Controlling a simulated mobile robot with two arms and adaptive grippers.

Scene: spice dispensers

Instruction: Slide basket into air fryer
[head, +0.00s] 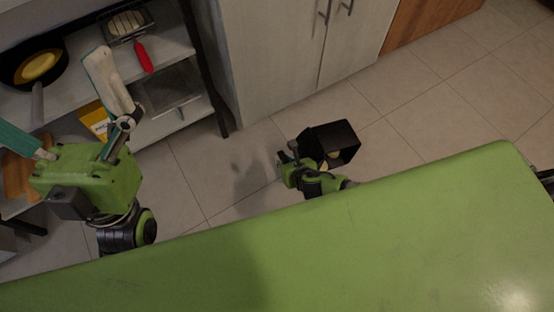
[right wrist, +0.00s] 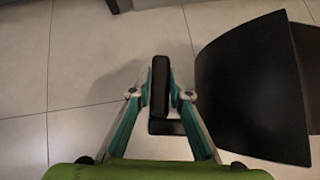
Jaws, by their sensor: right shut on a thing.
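The black basket (head: 343,135) is in the head view, held above the tiled floor just beyond the green surface. Its open side shows, with something pale yellow (head: 333,157) inside. My right gripper (head: 294,152) is at its left side. In the right wrist view the fingers of my right gripper (right wrist: 160,98) are shut on the basket's black handle (right wrist: 160,75), and the basket body (right wrist: 250,85) is to the right. My left gripper (head: 58,98) is at the left by the shelf, its two fingers spread wide. No air fryer can be made out.
A shelf unit (head: 172,52) at the upper left holds a pan (head: 32,65) with yellow food and a red-handled tool (head: 143,58). White cabinets (head: 270,50) stand at the back. The green surface (head: 350,245) in front is bare. Tiled floor (head: 430,110) is clear to the right.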

